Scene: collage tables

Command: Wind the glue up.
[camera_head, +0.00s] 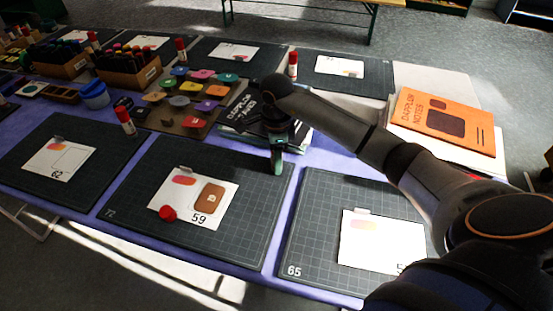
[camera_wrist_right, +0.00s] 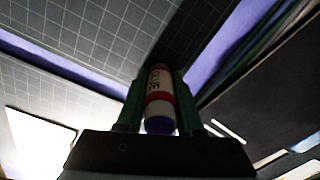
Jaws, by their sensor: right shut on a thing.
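My right gripper (camera_head: 277,168) points down over the top right corner of the middle cutting mat. In the right wrist view, its two green fingers (camera_wrist_right: 160,100) are shut on a glue stick (camera_wrist_right: 159,92). The stick has a white label reading GLUE, a red band and a blue-purple end towards the camera. Its far end is too dark to read, and the head view hides the stick behind the gripper. A red cap (camera_head: 168,213) lies on the lower left of the card numbered 59 (camera_head: 222,194). My left gripper is not in view.
Cutting mats (camera_head: 240,240) with cards cover the purple table. Another glue stick (camera_head: 126,120) stands at the left mat's corner. Behind are a board of coloured pieces (camera_head: 188,125), marker boxes (camera_head: 128,78), dark books (camera_head: 240,112) and an orange notebook (camera_head: 440,112).

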